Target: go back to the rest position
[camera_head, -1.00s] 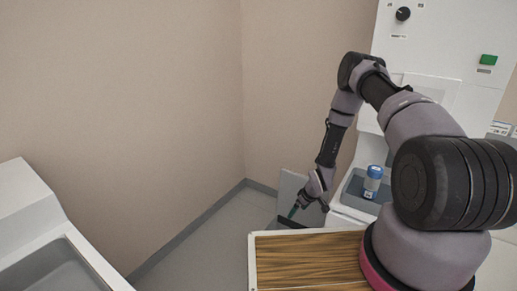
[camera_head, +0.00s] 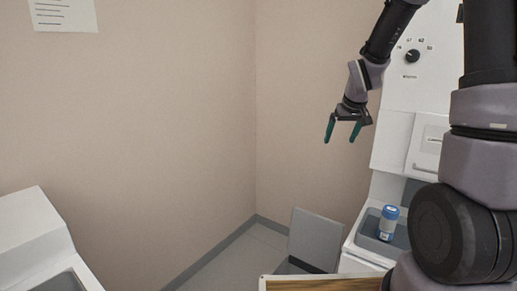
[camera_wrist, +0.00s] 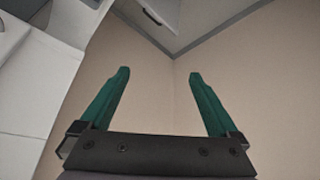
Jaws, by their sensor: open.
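My gripper (camera_head: 343,130) hangs in the air in the head view, in front of the beige wall and left of the white machine. Its two green fingers are spread apart with nothing between them. In the wrist view my gripper (camera_wrist: 160,98) also shows open and empty, with the wall corner behind it. My arm reaches up at the right side of the head view, clear of the surfaces around it.
A blue-capped container (camera_head: 388,222) stands upright in the recess of the white machine (camera_head: 403,100) at right. A grey panel (camera_head: 315,238) stands beside the machine. A white unit (camera_head: 32,240) is at lower left. The space before the wall is free.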

